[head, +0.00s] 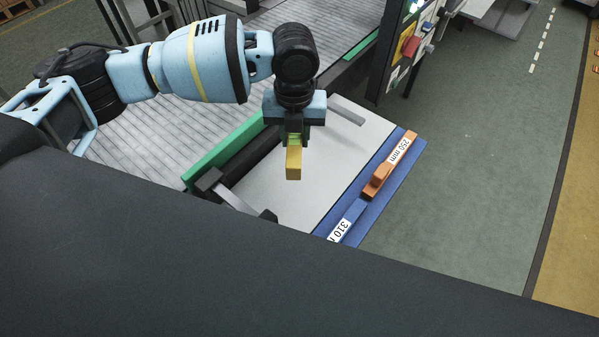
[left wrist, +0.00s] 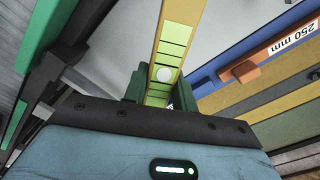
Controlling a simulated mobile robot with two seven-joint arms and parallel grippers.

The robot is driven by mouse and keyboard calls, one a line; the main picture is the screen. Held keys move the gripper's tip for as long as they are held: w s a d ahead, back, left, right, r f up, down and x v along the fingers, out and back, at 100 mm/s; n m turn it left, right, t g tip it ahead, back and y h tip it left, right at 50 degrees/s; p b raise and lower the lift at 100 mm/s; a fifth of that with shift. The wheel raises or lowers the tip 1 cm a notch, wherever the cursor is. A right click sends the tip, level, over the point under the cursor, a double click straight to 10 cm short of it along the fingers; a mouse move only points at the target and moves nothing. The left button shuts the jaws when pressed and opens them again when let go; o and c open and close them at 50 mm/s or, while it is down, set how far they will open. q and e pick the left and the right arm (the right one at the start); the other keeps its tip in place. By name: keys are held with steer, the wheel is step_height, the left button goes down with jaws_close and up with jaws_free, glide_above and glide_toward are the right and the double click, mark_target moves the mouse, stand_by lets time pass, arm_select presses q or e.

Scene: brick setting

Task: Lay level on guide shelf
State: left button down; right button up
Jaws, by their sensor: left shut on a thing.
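My left gripper (head: 294,142) points down in the head view and is shut on a yellow level (head: 293,165). The level also shows in the left wrist view (left wrist: 175,45), with a light green face and a pale round spot between the dark green fingers. In the head view it appears over a pale grey board (head: 325,165); I cannot tell the height gap. A blue ledge (head: 391,190) runs along the board's right side. I cannot tell which surface is the guide shelf. My right gripper is not in view.
An orange block labelled "250 mm" (head: 380,180) and a blue block labelled "310" (head: 352,217) lie on the blue ledge. A green strip (head: 225,153) and dark bar edge the board's left side. A control panel (head: 410,45) stands behind. The board's middle looks clear.

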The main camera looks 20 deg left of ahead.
arm_select(q)
steer(key=m, duration=0.2)
steer(key=f+m, duration=0.1)
steer(key=shift+d+f+m, duration=0.2)
steer(key=shift+m, duration=0.2)
steer(key=m, duration=0.1)
steer(key=f+m, duration=0.1)
steer(key=m, duration=0.1)
steer(key=shift+w+d+m, duration=0.1)
steer(key=shift+m, duration=0.2)
steer(key=shift+f, duration=4.95)
steer(key=shift+b, duration=0.3)
steer(key=shift+f, duration=0.2)
steer(key=c, duration=1.1)
jaws_free()
steer(key=shift+r, duration=0.15)
step_height(320, 180, up, 12)
steer(key=shift+r, duration=0.1)
